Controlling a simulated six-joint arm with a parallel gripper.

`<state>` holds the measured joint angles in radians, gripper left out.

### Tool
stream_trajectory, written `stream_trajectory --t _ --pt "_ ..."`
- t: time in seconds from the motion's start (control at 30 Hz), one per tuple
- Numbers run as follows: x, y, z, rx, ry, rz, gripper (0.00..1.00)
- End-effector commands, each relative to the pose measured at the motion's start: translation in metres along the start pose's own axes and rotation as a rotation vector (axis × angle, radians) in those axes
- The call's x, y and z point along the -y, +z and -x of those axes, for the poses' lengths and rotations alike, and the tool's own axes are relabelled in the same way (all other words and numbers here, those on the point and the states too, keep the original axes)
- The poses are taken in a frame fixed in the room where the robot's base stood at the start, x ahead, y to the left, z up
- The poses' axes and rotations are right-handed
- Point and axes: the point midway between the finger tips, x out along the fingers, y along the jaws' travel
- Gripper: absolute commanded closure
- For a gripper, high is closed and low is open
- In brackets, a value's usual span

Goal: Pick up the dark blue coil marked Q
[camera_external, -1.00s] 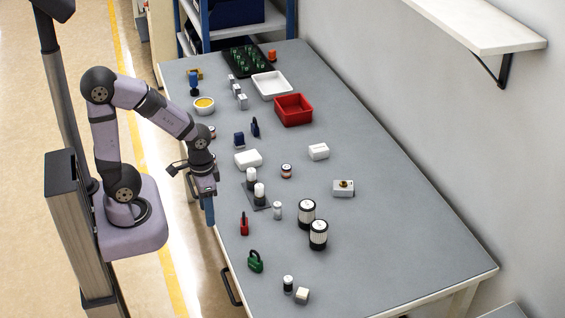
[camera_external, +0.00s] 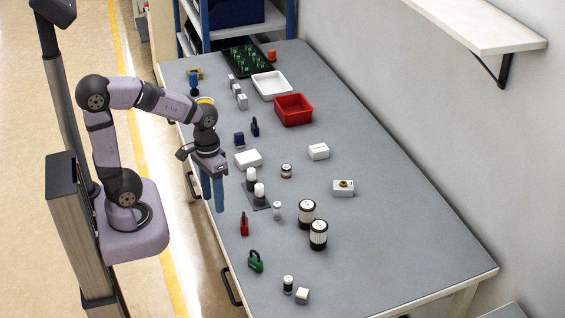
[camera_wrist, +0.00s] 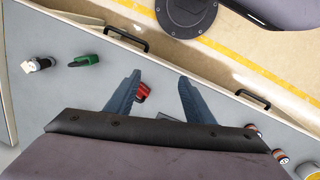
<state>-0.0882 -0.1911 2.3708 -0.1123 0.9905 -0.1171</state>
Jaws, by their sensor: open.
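A small dark blue block (camera_external: 239,139), perhaps the coil, stands on the table left of a dark blue padlock (camera_external: 255,127). No letter Q is readable on it, so I cannot tell for sure. My gripper (camera_external: 212,205) points down near the table's left edge, in front of the dark blue block and well apart from it. In the wrist view my gripper (camera_wrist: 160,80) has its two blue fingers spread with nothing held. The dark blue block cannot be made out in the wrist view.
A white box (camera_external: 248,158) and a dark plate with white-topped cylinders (camera_external: 259,192) stand near my gripper. Red (camera_external: 244,224) and green (camera_external: 255,262) padlocks lie nearer the front. A red bin (camera_external: 294,109) and white tray (camera_external: 271,85) stand farther back.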

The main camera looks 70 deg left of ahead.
Motion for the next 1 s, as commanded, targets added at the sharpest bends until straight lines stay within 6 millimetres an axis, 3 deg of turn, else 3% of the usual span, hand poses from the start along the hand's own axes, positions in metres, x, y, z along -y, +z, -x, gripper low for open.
stream_trajectory --t 0.27,0.43,0.6,0.7,1.0 --pt "-0.004 -0.056 -0.017 0.071 0.202 0.513 0.52" --pt "0.010 -0.126 -0.023 0.167 0.443 0.995 0.52" --pt "0.056 -0.203 -0.010 0.312 0.754 1.445 0.52" --pt "0.086 -0.231 0.001 0.385 0.897 1.598 0.52" --pt "0.157 -0.269 0.024 0.540 1.185 1.816 0.52"
